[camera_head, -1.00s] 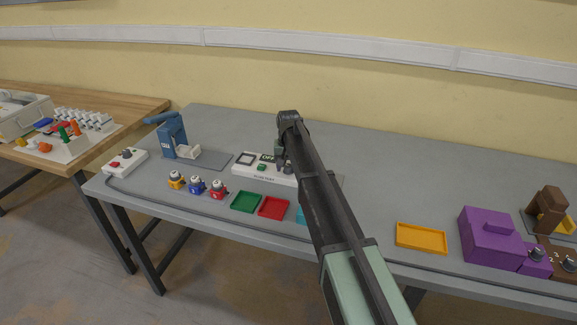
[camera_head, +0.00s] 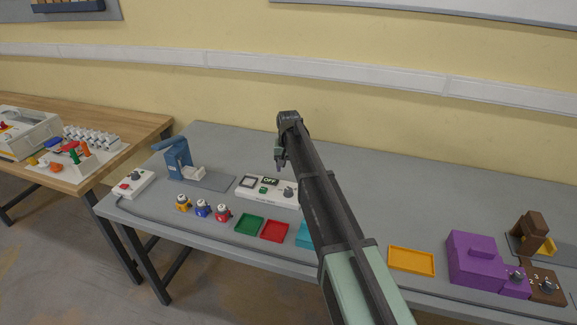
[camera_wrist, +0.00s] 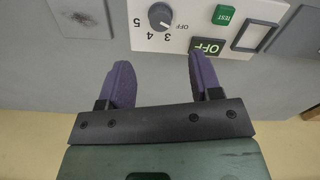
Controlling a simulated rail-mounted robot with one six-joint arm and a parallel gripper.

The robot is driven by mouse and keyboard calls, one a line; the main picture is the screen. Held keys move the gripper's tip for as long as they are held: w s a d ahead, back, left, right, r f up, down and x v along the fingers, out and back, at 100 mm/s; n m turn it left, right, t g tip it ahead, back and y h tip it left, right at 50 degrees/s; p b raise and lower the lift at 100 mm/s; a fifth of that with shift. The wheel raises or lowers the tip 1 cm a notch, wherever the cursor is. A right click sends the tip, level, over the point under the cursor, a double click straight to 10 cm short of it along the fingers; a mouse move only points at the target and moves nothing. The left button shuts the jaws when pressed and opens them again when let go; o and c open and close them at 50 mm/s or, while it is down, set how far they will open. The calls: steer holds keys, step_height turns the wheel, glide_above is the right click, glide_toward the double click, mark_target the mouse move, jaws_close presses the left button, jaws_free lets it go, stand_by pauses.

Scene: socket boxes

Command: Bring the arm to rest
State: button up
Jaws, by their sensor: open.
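My arm reaches up through the middle of the head view, over the grey table (camera_head: 370,170). My gripper (camera_head: 281,162) hangs above the table, near the white control box (camera_head: 262,196). In the wrist view my gripper (camera_wrist: 161,78) shows two purple fingers spread apart with nothing between them. The white control box (camera_wrist: 180,40) lies beyond the fingertips there, with a dial, a green TEST button and a dark OFF display. The fingers appear apart from the box. My forearm hides part of the table and of the teal tray (camera_head: 305,236).
Green (camera_head: 249,224), red (camera_head: 275,231) and yellow (camera_head: 411,261) trays lie along the front. Three small coloured pieces (camera_head: 203,208) stand left of them. A blue press-like device (camera_head: 178,158) is at back left, a purple box (camera_head: 474,260) at right. The table behind the arm is clear.

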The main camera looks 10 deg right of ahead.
steer(key=s+n, duration=0.2)
steer(key=s, duration=3.4)
steer(key=shift+n, duration=0.3)
